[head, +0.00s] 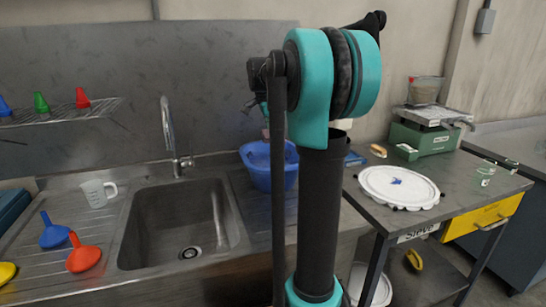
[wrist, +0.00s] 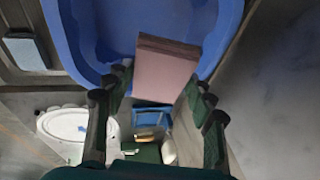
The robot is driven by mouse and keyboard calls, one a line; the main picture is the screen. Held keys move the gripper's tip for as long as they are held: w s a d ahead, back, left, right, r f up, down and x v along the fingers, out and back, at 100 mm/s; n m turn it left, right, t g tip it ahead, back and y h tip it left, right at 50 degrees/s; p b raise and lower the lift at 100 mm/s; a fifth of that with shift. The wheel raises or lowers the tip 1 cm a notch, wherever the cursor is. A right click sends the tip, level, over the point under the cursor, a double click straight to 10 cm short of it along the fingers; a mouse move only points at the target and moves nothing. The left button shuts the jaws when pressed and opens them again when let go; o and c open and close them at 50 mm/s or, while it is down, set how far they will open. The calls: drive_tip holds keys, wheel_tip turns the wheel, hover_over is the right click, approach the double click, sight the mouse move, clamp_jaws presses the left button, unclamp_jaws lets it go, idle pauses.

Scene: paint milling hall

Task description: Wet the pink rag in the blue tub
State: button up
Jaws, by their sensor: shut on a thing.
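The blue tub (head: 258,170) stands on the steel counter right of the sink, partly hidden by my arm in the head view. In the wrist view the tub (wrist: 68,32) fills the upper middle. The pink rag (wrist: 166,68), a folded block, is between the fingers of my gripper (wrist: 160,92), which is shut on it. In the wrist view the rag overlaps the tub's near rim and inside. I cannot tell its height above the tub or whether it touches anything there.
The sink (head: 185,225) with its tap (head: 172,135) lies left of the tub. On the right, a side table holds a white round lid (head: 400,187) and a green scale (head: 425,138).

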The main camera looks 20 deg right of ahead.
drive_tip(key=shift+r, duration=2)
